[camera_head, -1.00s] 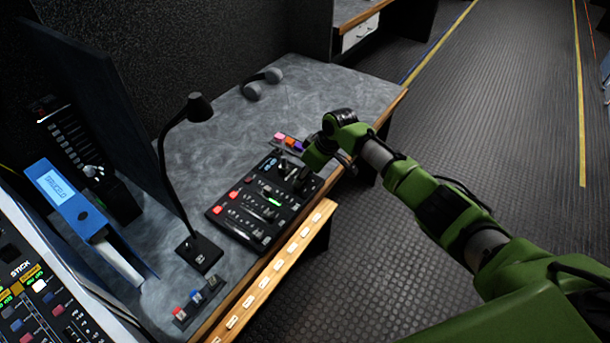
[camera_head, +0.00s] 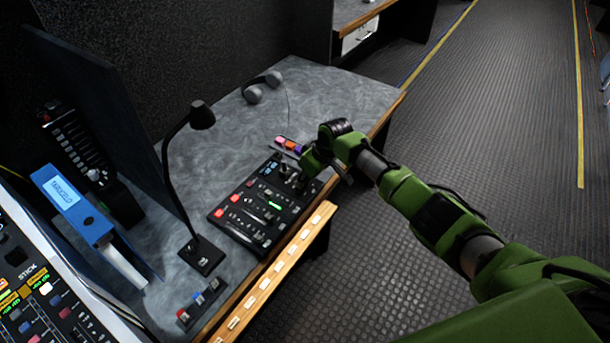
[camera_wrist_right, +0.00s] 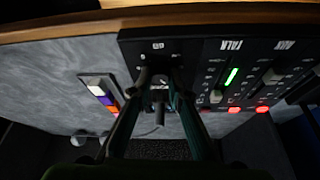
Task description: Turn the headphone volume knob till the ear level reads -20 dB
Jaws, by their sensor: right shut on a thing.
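A black control panel (camera_head: 236,219) lies on the grey desk near its front edge, with red buttons and sliders. A short green lit bar (camera_wrist_right: 231,77) shows beside the TALK label; I cannot read any dB figure. My right gripper (camera_wrist_right: 161,78) is at the panel's far end section, its two fingers closed on a small knob (camera_wrist_right: 160,82) there. The knob is mostly hidden between the fingers, and its pointer cannot be made out. In the head view my right gripper (camera_head: 297,181) covers that corner of the panel. My left gripper is not in view.
A strip of coloured buttons (camera_head: 289,144) lies just beyond the panel. Grey headphones (camera_head: 262,87) rest farther back. A black gooseneck lamp (camera_head: 202,115) stands to the left.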

